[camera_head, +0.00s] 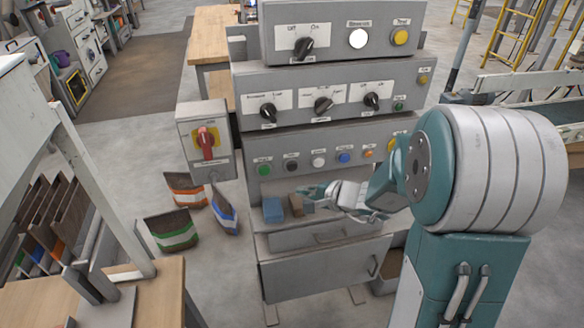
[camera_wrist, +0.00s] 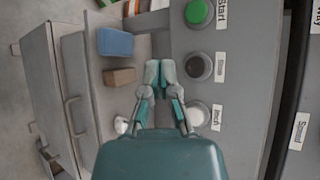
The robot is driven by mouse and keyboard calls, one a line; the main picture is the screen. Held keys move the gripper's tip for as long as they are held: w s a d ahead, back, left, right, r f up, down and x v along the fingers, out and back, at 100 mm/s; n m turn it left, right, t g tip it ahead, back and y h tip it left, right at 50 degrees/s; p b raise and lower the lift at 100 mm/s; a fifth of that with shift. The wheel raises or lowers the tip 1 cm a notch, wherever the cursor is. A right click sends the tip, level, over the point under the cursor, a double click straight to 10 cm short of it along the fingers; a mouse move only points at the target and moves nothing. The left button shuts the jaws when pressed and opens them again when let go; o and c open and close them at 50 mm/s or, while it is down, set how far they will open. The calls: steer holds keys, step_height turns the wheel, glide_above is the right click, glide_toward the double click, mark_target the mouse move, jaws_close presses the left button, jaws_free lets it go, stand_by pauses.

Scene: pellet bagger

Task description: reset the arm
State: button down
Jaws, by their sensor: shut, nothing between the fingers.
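My arm reaches in from the right of the head view toward the grey control panel (camera_head: 330,150). My gripper (camera_head: 306,190) is over the small shelf below the row of coloured buttons. In the wrist view my gripper (camera_wrist: 160,72) is shut and empty, its fingertips together. The fingertips point along the panel face, beside the black button (camera_wrist: 198,67) and close to the green button (camera_wrist: 197,12). Whether they touch the panel I cannot tell.
A blue block (camera_head: 272,210) and a brown block (camera_head: 296,206) lie on the shelf beside my gripper. A red-and-yellow switch box (camera_head: 205,142) is mounted at the panel's left. Several striped bags (camera_head: 173,230) stand on the floor. A wooden bench (camera_head: 160,295) is front left.

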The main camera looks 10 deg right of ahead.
steer(key=s+a+r+n+g+h, duration=0.1)
steer(key=s+a+r+n+g, duration=0.3)
steer(key=s, duration=0.3)
steer(key=s+a+r+n+g, duration=0.2)
steer(key=s+a+r+n, duration=0.1)
steer(key=s+n, duration=0.3)
steer(key=s+d+r+n+h, duration=0.2)
steer(key=s+d+h, duration=0.1)
steer(key=s, duration=0.2)
steer(key=s+d+r+n+t+h, duration=0.1)
steer(key=s+d+r+h, duration=0.1)
steer(key=s, duration=0.4)
steer(key=shift+s+d+r+n+t+h, duration=0.15)
steer(key=shift+d+r+n+t+h, duration=0.2)
steer(key=shift+d+h, duration=0.65)
steer(key=shift+a, duration=0.15)
